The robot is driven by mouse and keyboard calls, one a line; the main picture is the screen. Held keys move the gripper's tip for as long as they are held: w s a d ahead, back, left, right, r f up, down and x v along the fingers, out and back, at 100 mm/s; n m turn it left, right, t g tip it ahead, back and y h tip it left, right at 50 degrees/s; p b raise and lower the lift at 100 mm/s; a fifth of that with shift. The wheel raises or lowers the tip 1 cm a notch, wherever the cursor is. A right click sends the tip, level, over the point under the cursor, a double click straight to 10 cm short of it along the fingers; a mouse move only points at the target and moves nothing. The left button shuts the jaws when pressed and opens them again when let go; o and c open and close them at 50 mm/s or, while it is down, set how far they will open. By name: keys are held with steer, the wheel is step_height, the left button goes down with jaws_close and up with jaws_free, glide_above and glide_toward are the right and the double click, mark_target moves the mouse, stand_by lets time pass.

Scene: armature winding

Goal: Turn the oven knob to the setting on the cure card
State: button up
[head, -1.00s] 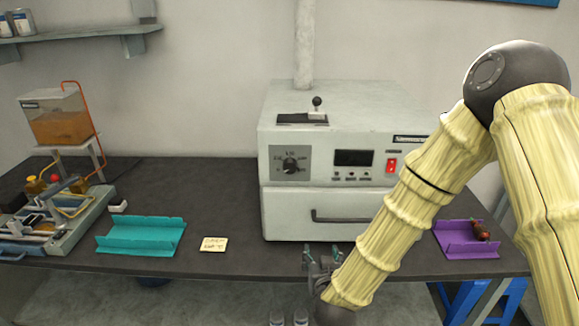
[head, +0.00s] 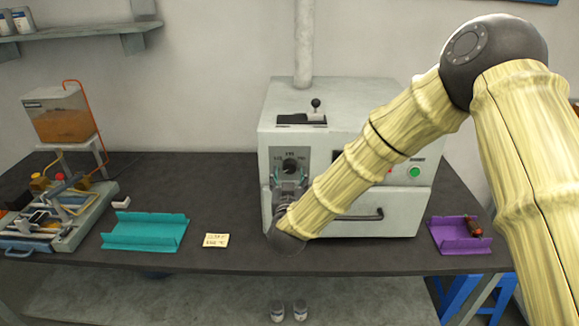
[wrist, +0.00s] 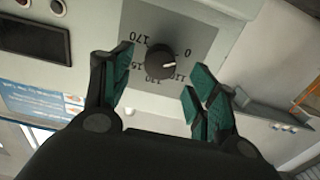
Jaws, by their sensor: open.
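The oven (head: 345,120) stands on the bench, its dark round knob (head: 291,166) on a grey dial plate at the left of its front. In the wrist view, upside down, the knob (wrist: 161,60) has a pale mark at its right side, between the 0 and what looks like 110. My gripper (head: 289,179) is open in front of the dial, its green-padded fingers on either side of the knob with gaps. No contact shows. The cure card (head: 215,240) is a cream note on the bench left of the oven; its writing is too small to read surely.
A teal tray (head: 145,232) lies left of the card. A purple tray (head: 455,240) with a dark red-tipped item stands right of the oven. A winding fixture (head: 60,215) is at far left. My arm hides part of the oven's panel.

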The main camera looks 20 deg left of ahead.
mark_target(289, 169)
steer(key=shift+p+x, duration=0.45)
steer(key=shift+x, duration=1.1)
steer(key=shift+c, duration=0.4)
steer(key=c, duration=0.9)
